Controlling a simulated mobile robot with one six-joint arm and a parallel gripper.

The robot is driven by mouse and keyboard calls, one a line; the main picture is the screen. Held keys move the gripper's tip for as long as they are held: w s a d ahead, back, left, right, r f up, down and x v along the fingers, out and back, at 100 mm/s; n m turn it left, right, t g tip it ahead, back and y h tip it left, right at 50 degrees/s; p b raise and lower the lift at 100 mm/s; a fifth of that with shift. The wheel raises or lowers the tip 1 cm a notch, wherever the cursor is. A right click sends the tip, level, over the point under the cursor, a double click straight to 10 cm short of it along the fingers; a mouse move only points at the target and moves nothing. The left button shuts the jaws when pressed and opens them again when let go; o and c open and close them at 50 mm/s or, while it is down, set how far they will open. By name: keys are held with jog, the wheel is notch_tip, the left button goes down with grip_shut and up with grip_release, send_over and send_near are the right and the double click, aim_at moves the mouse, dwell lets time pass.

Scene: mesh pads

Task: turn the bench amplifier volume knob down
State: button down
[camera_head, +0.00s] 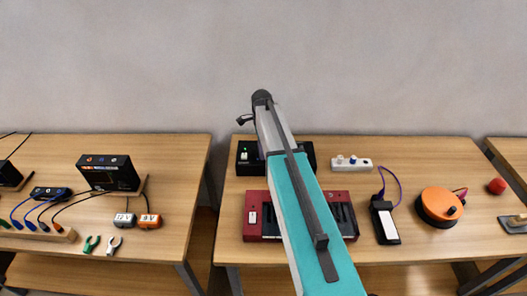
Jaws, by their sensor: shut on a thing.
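A black box (247,158) with a small lit green-white spot stands at the back left of the middle table. It looks like the bench amplifier, though I cannot read any label. My arm crosses in front of its middle, so only its left and right ends show.
A red keyboard-like unit (262,222) lies in front, partly covered by my arm. A white strip (351,163), a black handheld device (385,222) with a purple cable, an orange reel (437,204) and a red knob-like piece (497,186) are to the right. The left table (180,160) holds other electronics.

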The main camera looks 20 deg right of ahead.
jog(key=shift+s+f, duration=0.1)
jog(key=n+b, duration=0.1)
jog(key=n, duration=0.2)
jog(key=shift+n+b, duration=0.3)
jog(key=shift+b, duration=0.05)
jog(key=n+b, duration=0.1)
jog(key=n, duration=0.2)
jog(key=shift+a, duration=0.1)
jog(key=n+b, duration=0.2)
jog(key=n, duration=0.5)
jog(key=shift+s+f, duration=0.1)
jog(key=n, duration=0.4)
jog(key=shift+n+b, duration=0.3)
jog(key=n, duration=0.3)
jog(key=shift+n, duration=0.3)
jog(key=n, duration=0.3)
jog(key=shift+b, duration=0.4)
jog(key=shift+n, duration=2)
